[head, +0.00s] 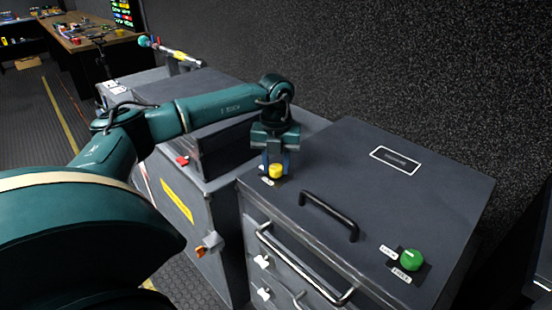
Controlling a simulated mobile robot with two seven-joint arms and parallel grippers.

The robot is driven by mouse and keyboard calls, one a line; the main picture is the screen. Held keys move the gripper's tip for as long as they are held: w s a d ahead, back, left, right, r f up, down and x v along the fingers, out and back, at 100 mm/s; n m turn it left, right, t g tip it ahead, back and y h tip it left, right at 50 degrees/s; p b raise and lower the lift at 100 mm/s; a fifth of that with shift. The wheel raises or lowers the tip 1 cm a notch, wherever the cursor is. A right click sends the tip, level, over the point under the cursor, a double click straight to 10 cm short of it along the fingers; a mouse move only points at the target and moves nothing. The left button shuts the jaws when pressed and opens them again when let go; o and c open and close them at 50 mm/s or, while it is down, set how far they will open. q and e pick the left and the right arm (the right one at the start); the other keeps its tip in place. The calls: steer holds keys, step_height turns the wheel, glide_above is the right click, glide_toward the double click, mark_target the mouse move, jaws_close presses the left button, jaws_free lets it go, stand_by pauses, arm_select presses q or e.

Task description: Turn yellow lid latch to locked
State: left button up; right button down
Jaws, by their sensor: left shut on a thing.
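The yellow lid latch (276,171) is a small round knob on a dark plate at the far left corner of the grey case lid (400,205). My left gripper (276,168) points straight down over it, with its fingers around the knob, shut on it. Small white labels sit beside the latch, too small to read. The green latch (411,260) is at the near right corner of the same lid, with two white labels beside it. My right gripper is not in view.
A black handle (328,215) stands up from the lid between the two latches. A second grey case with a yellow label (177,200) and a red latch (182,160) stands to the left. A dark speckled wall (420,80) rises behind. A cluttered wooden desk (85,30) is far back left.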

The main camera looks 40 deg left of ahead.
mark_target(275, 168)
arm_select(q)
steer(key=m+p, duration=0.1)
steer(key=m, duration=0.5)
steer(key=shift+p, duration=0.3)
stand_by(0.4)
steer(key=o, duration=1)
steer(key=shift+r, duration=0.1)
step_height(275, 168, up, 13)
steer(key=shift+s, duration=0.1)
stand_by(0.3)
